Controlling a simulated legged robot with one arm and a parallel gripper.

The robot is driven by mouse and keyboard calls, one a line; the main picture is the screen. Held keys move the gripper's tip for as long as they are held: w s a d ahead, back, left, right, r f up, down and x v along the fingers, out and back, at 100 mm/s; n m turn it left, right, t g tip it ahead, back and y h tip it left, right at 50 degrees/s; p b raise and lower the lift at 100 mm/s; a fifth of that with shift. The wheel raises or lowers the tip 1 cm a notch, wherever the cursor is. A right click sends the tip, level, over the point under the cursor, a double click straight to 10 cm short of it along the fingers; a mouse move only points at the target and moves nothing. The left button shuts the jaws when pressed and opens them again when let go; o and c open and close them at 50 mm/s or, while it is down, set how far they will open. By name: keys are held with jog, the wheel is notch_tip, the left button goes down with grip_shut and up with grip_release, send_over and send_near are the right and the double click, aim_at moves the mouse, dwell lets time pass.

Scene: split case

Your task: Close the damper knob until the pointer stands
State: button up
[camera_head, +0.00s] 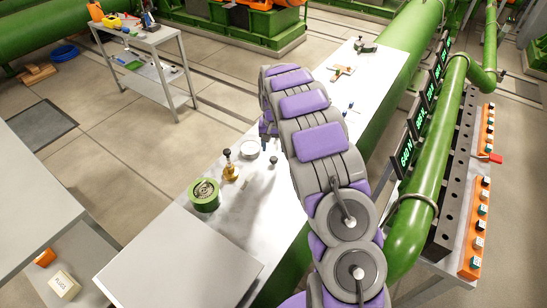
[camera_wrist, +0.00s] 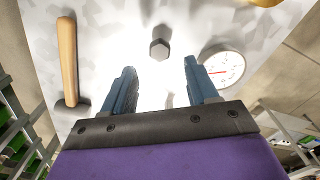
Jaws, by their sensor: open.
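A small dark grey knob (camera_wrist: 159,48) with a faceted head stands on the pale bench top in the wrist view. It also shows in the head view (camera_head: 273,160); I cannot tell for sure that it is the damper knob. A round white gauge (camera_wrist: 222,69) with a reddish pointer lies to its right; it also shows in the head view (camera_head: 250,150), too small to read. My gripper (camera_wrist: 160,74) is open and empty, its blue fingers apart. In the picture, the knob appears beyond the gap between the fingertips, and I see no contact.
A hammer (camera_wrist: 68,60) lies left of the fingers. A brass fitting with a black top (camera_head: 230,170) and a green round housing (camera_head: 204,195) stand nearby on the bench (camera_head: 185,222). A large green pipe (camera_head: 425,175) runs along the right.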

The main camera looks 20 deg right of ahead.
aim_at(274, 158)
notch_tip(274, 158, down, 6)
jog(key=shift+r+b, duration=0.1)
jog(key=shift+b, duration=0.3)
jog(key=c, duration=1.1)
